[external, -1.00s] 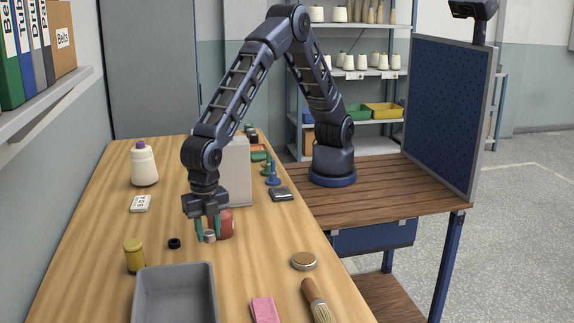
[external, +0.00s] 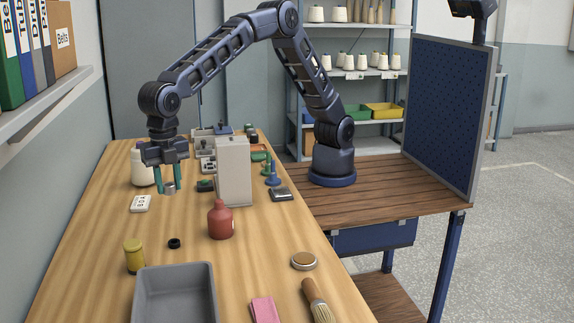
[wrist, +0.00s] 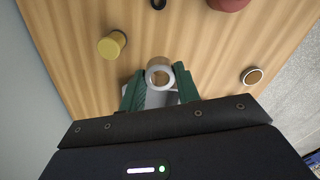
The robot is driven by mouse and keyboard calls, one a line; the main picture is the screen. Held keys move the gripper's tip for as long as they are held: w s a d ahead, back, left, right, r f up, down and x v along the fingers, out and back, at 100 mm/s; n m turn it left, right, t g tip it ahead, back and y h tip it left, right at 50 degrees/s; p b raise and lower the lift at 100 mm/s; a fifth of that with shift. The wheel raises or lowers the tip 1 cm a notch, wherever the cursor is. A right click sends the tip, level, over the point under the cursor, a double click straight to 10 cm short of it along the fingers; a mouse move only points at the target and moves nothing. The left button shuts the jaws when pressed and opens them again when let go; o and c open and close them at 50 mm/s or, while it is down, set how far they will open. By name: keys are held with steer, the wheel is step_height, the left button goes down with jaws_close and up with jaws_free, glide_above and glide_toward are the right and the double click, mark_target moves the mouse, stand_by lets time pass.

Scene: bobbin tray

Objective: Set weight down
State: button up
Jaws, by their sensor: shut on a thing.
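The weight (external: 169,189) is a small silvery metal cylinder with a hole or recess in its top. My gripper (external: 167,184) is shut on it, with a green finger on each side. The weight appears to hang above the wooden table, in front of the white bottle. In the wrist view the weight (wrist: 160,76) sits between the fingertips of my gripper (wrist: 160,84), its round top facing the camera. The exact gap between the weight and the table cannot be told.
A white label card (external: 141,203) lies just below the gripper. A pale upright box (external: 233,172) stands to the right. Table between card and red bottle is clear.

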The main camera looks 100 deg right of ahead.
steer(key=w+d, duration=0.7)
steer(key=w, duration=0.4)
steer(key=shift+n, duration=0.3)
steer(key=f, duration=2)
steer(key=shift+w+a, duration=0.15)
steer(key=shift+a, duration=0.1)
steer(key=o, duration=1)
steer(key=shift+f, duration=0.1)
